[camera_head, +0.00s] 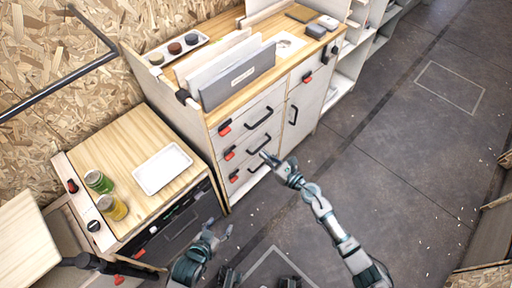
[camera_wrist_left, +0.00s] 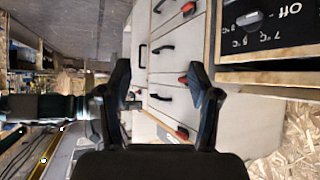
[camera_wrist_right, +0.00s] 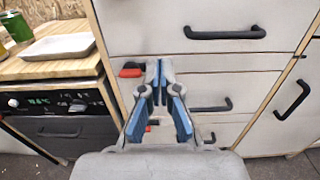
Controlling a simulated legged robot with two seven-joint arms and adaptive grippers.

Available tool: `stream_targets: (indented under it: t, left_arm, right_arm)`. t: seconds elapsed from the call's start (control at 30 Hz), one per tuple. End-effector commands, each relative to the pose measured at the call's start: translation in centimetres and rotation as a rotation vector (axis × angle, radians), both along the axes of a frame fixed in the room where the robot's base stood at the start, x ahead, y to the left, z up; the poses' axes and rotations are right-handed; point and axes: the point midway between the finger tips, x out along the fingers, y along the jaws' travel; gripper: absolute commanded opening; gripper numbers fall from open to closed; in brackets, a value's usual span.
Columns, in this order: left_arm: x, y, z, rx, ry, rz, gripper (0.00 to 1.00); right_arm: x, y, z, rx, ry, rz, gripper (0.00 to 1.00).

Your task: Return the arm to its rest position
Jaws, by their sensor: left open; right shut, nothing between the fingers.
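My right arm (camera_head: 330,219) reaches up from the lower right in the head view. Its gripper (camera_head: 268,158) is in front of the drawer cabinet, near the drawer handles. In the right wrist view the right gripper (camera_wrist_right: 159,70) has its fingertips together with nothing between them, before the drawer fronts. My left gripper (camera_head: 222,233) is low in the head view, in front of the oven unit. In the left wrist view the left gripper (camera_wrist_left: 160,85) has its fingers wide apart and empty, with drawer fronts beyond.
The drawer cabinet (camera_head: 283,103) has black handles and red latches; its drawers look shut. A white tray (camera_head: 162,168), a green can (camera_head: 98,181) and a yellow jar (camera_head: 112,207) stand on the wooden counter (camera_head: 125,140). Dark floor (camera_head: 400,150) at the right is clear.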

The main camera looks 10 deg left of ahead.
Motion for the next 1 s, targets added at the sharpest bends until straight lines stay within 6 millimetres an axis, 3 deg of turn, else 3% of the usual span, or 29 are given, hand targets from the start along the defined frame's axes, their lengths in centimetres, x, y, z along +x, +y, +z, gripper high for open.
stream_targets:
  t: [0.23, 0.33, 0.43, 0.53, 0.67, 0.8, 0.97, 1.0]
  left_arm:
    - [-0.2, 0.2, -0.4, 0.007, 0.025, 0.001, 0.62]
    - [-0.4, 0.2, -1.8, 0.019, 0.065, 0.001, 0.62]
    - [-1.1, 0.5, -5.2, 0.044, 0.158, 0.003, 0.62]
    - [-2.7, 1.0, -9.4, 0.073, 0.271, 0.005, 0.62]
    - [-5.1, 1.8, -13.8, 0.101, 0.395, 0.008, 0.62]
    - [-8.0, 2.7, -17.4, 0.127, 0.510, 0.011, 0.62]
    - [-11.5, 3.7, -20.4, 0.151, 0.622, 0.014, 0.62]
    - [-12.3, 3.9, -21.0, 0.156, 0.646, 0.014, 0.62]
  right_arm:
    - [-0.5, -0.8, -0.1, 0.020, 0.023, -0.011, 0.00]
    - [-0.3, -2.3, -0.3, 0.165, 0.167, -0.096, 0.00]
    - [-0.4, -6.6, -2.4, 0.487, 0.490, -0.301, 0.00]
    - [-2.2, -12.4, -7.5, 0.876, 0.852, -0.577, 0.00]
    - [-7.6, -18.1, -15.4, 1.286, 1.193, -0.920, 0.00]
    - [-16.3, -22.3, -22.7, 1.657, 1.431, -1.288, 0.00]
    - [-27.8, -24.8, -28.2, 2.017, 1.558, -1.721, 0.00]
    - [-30.4, -25.1, -29.1, -2.034, -1.525, 1.773, 0.00]
